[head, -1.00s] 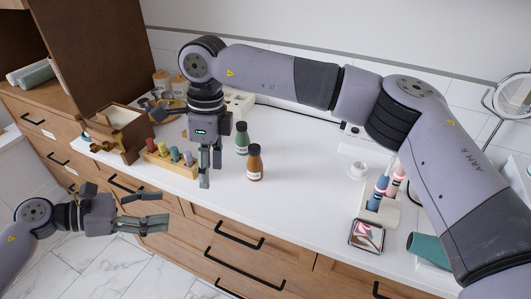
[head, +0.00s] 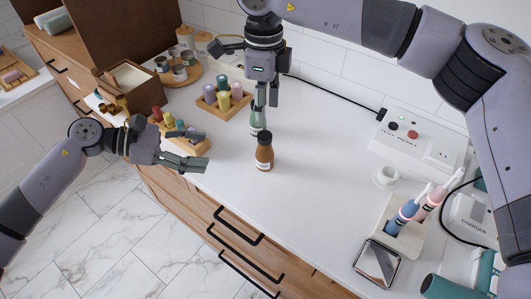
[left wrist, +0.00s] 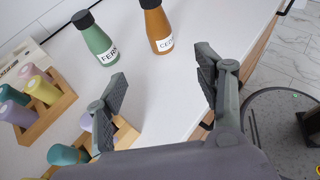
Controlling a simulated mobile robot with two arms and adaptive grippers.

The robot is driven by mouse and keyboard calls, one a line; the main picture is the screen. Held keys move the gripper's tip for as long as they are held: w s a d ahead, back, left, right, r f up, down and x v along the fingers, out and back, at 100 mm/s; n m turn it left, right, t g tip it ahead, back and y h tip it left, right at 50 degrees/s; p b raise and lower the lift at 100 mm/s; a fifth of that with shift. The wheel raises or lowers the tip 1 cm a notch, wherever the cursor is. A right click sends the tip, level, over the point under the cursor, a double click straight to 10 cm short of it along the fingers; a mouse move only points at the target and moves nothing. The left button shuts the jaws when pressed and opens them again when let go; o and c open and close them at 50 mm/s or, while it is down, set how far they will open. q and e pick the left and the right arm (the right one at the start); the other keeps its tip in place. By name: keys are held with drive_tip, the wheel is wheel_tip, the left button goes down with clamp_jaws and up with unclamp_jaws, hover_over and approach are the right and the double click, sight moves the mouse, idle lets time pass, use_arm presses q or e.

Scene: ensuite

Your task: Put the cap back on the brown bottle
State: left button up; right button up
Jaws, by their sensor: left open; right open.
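The brown bottle (head: 264,155) stands upright on the white counter, with a dark cap (head: 264,137) on its top. It also shows in the left wrist view (left wrist: 158,32), its top near the upper edge. The green bottle (head: 257,122) stands behind it, partly hidden by my right gripper's fingers; in the left wrist view it (left wrist: 98,42) has a black cap. My right gripper (head: 266,97) is open and points down above and behind the brown bottle. My left gripper (head: 198,153) is open and empty, left of the brown bottle; its spread fingers (left wrist: 165,88) point towards both bottles.
A wooden rack of coloured pegs (head: 168,125) lies close behind my left gripper. A second wooden holder (head: 224,98) stands farther back. The counter right of the brown bottle is clear.

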sight(264, 157)
use_arm(q)
drive_tip(key=x, duration=1.7)
drive_tip(key=shift+d, duration=0.2)
drive_tip(key=shift+c, duration=0.5)
clamp_jaws()
